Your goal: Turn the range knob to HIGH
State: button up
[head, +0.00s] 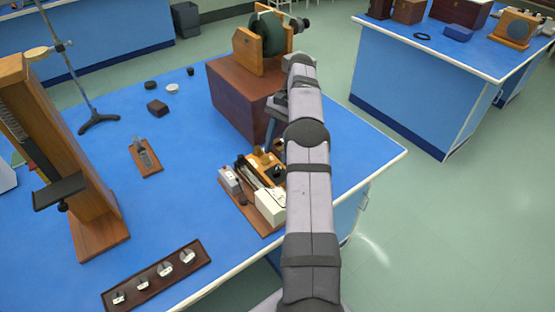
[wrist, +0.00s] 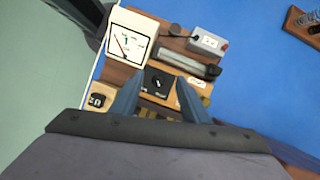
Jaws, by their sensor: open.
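The range knob (wrist: 158,83) is a small round black knob with a white pointer line on a black square plate, seen in the wrist view. The plate sits on a wooden instrument board. The scale lettering around the knob is too small to read. My gripper (wrist: 160,77) is open, with its two blue-grey fingers on either side of the knob in the picture; whether they touch it I cannot tell. In the head view my arm covers part of the board (head: 266,226), and one finger (head: 271,128) shows above it.
A brown wooden block (head: 238,105) bearing a coil stands behind. A rack of small pieces (head: 193,247) lies at the front.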

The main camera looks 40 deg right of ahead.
jog(key=shift+r, duration=1.3)
jog(key=s+a+r+n+h, duration=0.15)
jog(key=a+n, duration=0.25)
jog(key=a, duration=0.4)
jog(key=s+a+r+n+h, duration=0.1)
jog(key=s+a+n, duration=0.15)
jog(key=a, duration=0.65)
jog(key=s+a+f+n+h, duration=0.1)
jog(key=s+a+f+n, duration=0.2)
jog(key=s, duration=0.6)
jog(key=s+a+f+n+t, duration=0.1)
jog(key=s+a+f+n, duration=0.2)
jog(key=s+a+n, duration=0.2)
jog(key=s+a, duration=0.2)
jog(key=s, duration=0.2)
jog(key=shift+n+h, duration=0.35)
jog(key=shift+s, duration=0.1)
